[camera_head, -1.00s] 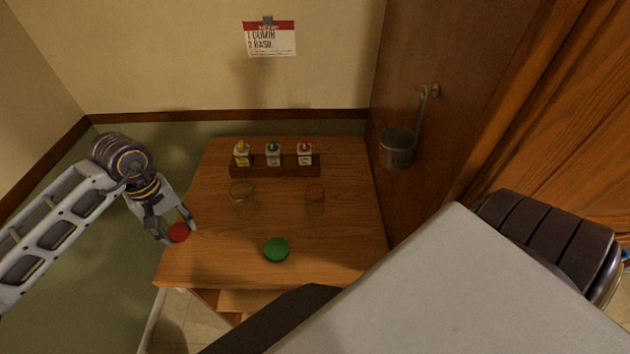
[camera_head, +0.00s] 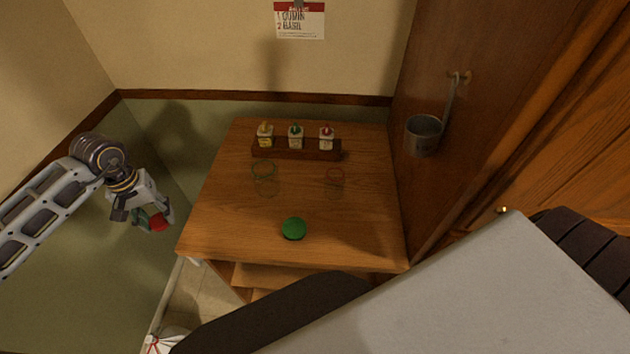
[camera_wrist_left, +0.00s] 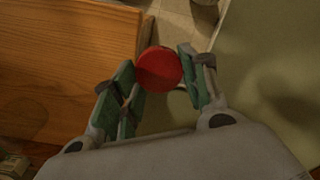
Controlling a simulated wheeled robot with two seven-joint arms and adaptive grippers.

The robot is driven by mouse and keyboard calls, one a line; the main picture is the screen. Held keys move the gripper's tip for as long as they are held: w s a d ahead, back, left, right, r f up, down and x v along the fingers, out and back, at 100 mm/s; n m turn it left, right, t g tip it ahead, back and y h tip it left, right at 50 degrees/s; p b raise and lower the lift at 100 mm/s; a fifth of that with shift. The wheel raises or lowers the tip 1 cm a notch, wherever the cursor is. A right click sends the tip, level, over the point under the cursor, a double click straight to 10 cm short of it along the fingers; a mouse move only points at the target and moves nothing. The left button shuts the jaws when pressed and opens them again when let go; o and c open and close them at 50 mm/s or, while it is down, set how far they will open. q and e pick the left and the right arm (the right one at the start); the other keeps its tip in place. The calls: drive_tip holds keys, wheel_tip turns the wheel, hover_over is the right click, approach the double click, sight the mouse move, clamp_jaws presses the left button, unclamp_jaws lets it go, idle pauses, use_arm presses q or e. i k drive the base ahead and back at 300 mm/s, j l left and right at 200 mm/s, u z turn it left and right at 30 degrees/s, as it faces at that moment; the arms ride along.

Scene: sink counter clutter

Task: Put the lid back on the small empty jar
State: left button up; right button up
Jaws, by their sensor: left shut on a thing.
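My left gripper (camera_head: 152,218) is shut on a round red lid (camera_head: 159,223), in the air off the table's left edge. In the left wrist view the red lid (camera_wrist_left: 159,69) sits between the fingertips (camera_wrist_left: 160,75). Two clear glass jars stand uncapped on the table and look empty. The left jar (camera_head: 265,180) is wider with a greenish rim; the right jar (camera_head: 335,183) is narrower with a reddish rim. A green lid (camera_head: 294,228) lies near the table's front. My right gripper is not in view.
A wooden rack (camera_head: 297,149) with several small bottles stands behind the jars. A metal pot (camera_head: 423,134) hangs on the wooden panel at right. A note (camera_head: 299,20) is on the wall. The table top (camera_head: 235,215) is bare left of the green lid.

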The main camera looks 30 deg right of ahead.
sight(333, 182)
drive_tip(key=k+j+z, duration=0.1)
drive_tip(key=j+z, duration=0.15)
drive_tip(key=z, duration=0.25)
drive_tip(key=k+j+z, duration=0.15)
drive_tip(key=z, duration=0.35)
